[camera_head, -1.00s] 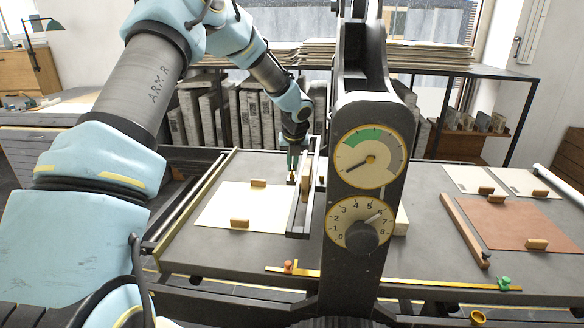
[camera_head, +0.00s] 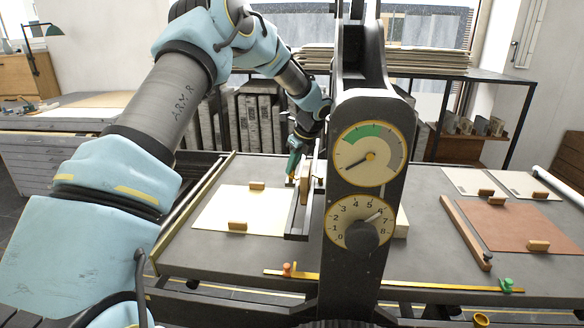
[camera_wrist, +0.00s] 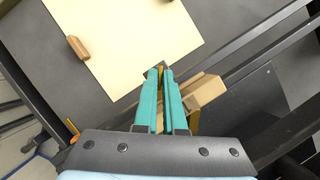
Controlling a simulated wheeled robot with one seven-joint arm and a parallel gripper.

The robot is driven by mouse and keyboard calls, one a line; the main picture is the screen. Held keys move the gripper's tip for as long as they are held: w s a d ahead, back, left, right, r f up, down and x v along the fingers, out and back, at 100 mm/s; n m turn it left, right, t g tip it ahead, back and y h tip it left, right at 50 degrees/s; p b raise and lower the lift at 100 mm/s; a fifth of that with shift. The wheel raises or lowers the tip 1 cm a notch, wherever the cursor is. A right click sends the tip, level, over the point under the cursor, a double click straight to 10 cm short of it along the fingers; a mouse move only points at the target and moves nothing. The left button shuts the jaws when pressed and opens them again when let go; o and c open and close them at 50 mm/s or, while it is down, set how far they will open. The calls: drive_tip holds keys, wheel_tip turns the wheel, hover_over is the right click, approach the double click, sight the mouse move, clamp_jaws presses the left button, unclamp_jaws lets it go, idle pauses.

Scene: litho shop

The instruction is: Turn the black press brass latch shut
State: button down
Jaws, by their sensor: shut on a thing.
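The black press (camera_head: 350,258) stands in the middle of the head view, with a round pressure gauge and a numbered dial on its upright. My gripper (camera_head: 291,176) is at the press's left side, low beside its dark rail. In the wrist view my gripper (camera_wrist: 161,72) has its two teal fingers close together, shut on a small brass piece (camera_wrist: 160,69), which appears to be the latch. The fingers hide most of it, so its exact angle cannot be told. A wooden block (camera_wrist: 206,92) sits just right of the fingers.
A cream sheet (camera_head: 225,208) with wooden blocks lies left of the press. A brown sheet (camera_head: 520,226) and a wooden bar (camera_head: 465,230) lie on the right. A yellow rule (camera_head: 400,282) runs along the front. Shelves with slabs stand behind.

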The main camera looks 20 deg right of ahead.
idle(0.5)
drive_tip(key=c, duration=1)
unclamp_jaws()
wheel_tip(320, 180, up, 10)
drive_tip(key=b, duration=0.2)
